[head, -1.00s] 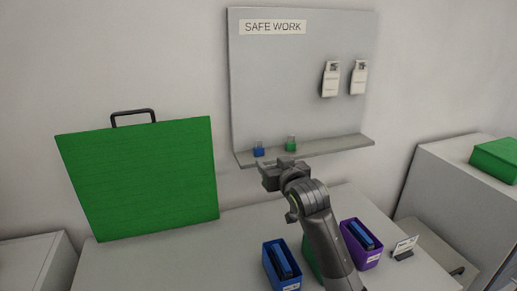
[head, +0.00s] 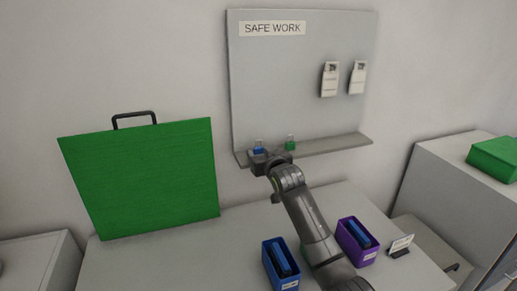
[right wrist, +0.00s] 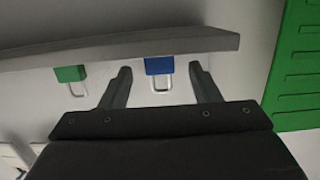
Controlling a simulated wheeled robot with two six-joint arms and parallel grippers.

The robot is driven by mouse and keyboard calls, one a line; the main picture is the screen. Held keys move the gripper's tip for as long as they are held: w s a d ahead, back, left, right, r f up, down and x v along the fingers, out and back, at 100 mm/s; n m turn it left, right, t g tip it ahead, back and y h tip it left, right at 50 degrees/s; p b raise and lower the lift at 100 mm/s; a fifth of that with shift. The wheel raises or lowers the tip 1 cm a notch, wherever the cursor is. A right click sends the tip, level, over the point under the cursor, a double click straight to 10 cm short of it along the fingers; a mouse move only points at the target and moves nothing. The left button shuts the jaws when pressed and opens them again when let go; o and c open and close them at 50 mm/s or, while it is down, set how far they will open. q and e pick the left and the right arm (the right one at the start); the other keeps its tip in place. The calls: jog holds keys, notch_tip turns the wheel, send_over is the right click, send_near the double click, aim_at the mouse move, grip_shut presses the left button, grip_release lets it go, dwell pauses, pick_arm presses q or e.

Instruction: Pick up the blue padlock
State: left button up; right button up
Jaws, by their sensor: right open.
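The blue padlock (head: 258,150) stands on the narrow shelf (head: 325,145) of the SAFE WORK board, its lower part partly covered by my right gripper in the head view. My right gripper (head: 266,156) is in front of it at shelf height. In the right wrist view the blue padlock (right wrist: 159,66) appears upside down between the two open fingers (right wrist: 162,75), with a gap on each side. The fingers do not visibly touch it. The green padlock (head: 291,143) stands to its right on the shelf and shows left of the fingers in the wrist view (right wrist: 70,74). My left gripper is not in view.
A blue bin (head: 281,265) and a purple bin (head: 357,241) stand on the table (head: 150,265) below my right arm. A green panel with a handle (head: 140,180) stands at the left. Two white tags (head: 330,79) hang on the board (head: 290,75).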

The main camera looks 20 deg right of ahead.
aim_at(259, 150)
jog(key=shift+w+a+f+p, duration=0.15)
jog(key=shift+w+p, duration=0.3)
jog(key=shift+w, duration=1.3)
jog(key=c, duration=1.1)
